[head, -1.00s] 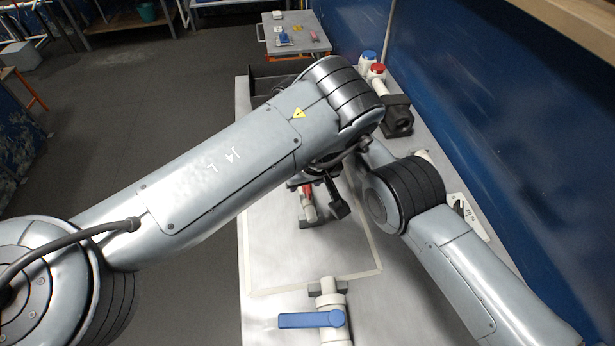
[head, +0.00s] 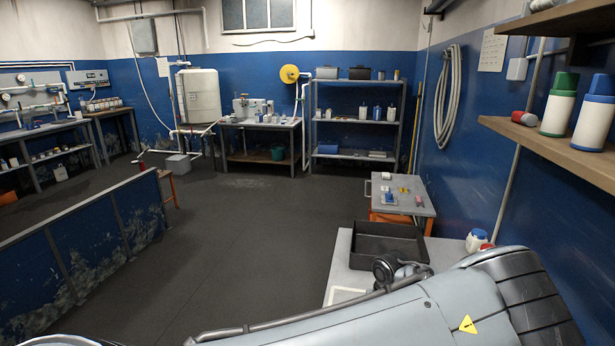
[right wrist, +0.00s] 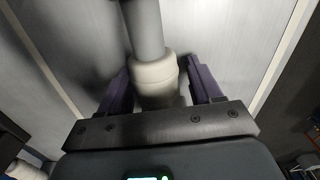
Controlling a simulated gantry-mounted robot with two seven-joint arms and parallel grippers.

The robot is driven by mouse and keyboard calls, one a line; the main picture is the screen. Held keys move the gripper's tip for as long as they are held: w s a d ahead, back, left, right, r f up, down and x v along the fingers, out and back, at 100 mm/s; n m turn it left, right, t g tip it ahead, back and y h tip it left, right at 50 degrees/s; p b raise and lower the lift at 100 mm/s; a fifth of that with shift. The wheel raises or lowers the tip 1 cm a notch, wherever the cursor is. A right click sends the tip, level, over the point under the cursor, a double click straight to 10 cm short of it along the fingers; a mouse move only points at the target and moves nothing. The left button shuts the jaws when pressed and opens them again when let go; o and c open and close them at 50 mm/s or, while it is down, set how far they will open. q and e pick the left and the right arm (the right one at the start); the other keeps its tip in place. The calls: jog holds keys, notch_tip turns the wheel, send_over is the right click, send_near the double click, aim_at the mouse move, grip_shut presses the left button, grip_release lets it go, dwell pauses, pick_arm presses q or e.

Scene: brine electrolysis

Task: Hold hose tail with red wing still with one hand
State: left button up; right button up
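In the right wrist view my right gripper (right wrist: 160,85) has its two dark purple fingers on either side of a cream-white fitting (right wrist: 155,72). A grey tube (right wrist: 146,25) runs up from the fitting. The left finger lies close along the fitting; a narrow dark gap shows at the right finger. I cannot tell whether the fingers press on it. No red wing shows in either current view, so I cannot confirm this is the red-wing hose tail.
A dark tray (head: 364,252) stands on the grey bench (head: 338,274). Blue-capped (head: 477,234) and red-capped items stand right of it, behind my arm. A small cart (head: 421,208) is beyond. Bottles (head: 597,112) stand on a wall shelf at right.

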jog(key=shift+o, duration=0.2)
jog(key=shift+r, duration=0.2)
jog(key=shift+r, duration=0.55)
notch_tip(320, 180, up, 5)
jog(key=shift+w+r, duration=0.1)
jog(key=shift+r, duration=0.05)
pick_arm(q)
jog(key=shift+s+d+f, duration=0.1)
jog(key=shift+d, duration=0.05)
pick_arm(e)
jog(key=shift+a+r, duration=0.15)
jog(key=shift+r, duration=0.7)
